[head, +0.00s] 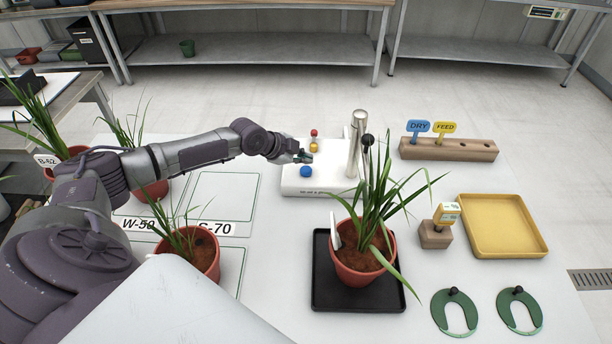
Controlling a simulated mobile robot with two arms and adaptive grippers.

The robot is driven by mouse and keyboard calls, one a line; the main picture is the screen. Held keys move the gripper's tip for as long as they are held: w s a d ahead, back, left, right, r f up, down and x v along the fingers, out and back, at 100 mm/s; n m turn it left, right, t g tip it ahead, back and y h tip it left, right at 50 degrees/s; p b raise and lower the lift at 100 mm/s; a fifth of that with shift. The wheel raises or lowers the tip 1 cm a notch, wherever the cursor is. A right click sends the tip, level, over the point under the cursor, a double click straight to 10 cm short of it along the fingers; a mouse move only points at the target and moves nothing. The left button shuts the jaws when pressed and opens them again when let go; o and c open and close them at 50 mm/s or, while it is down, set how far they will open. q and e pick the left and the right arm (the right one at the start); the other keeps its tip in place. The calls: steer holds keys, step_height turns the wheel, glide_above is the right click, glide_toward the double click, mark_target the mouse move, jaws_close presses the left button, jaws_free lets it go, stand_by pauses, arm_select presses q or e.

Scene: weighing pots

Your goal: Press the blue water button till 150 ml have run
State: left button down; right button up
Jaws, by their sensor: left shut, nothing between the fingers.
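The blue button (306,172) sits on the white dispenser base (292,187), near its front left. A yellow button (313,147) and a red button (314,133) stand behind it. The metal spout column (356,140) rises at the base's right side. My left gripper (304,158) is shut and empty just behind and above the blue button; I cannot tell whether it touches any button. A potted plant (362,272) with long green leaves stands on a black tray (328,299) in front of the dispenser. No volume reading is legible. My right gripper is not in view.
A wooden block (448,150) holds DRY and FEED tags at the back right. A yellow tray (503,226), a small wooden stand (435,235) and two green horseshoe pieces (455,313) lie on the right. Several potted plants and marked squares are on the left.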

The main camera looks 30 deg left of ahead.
mark_target(310, 168)
arm_select(q)
steer(key=shift+f, duration=0.45)
stand_by(0.9)
steer(key=shift+f+b, duration=0.45)
steer(key=shift+b, duration=0.05)
steer(key=shift+f+b, duration=0.55)
steer(key=shift+f, duration=0.15)
stand_by(0.7)
steer(key=shift+s+r, duration=0.1)
steer(key=shift+r+p, duration=0.8)
steer(key=shift+r, duration=0.2)
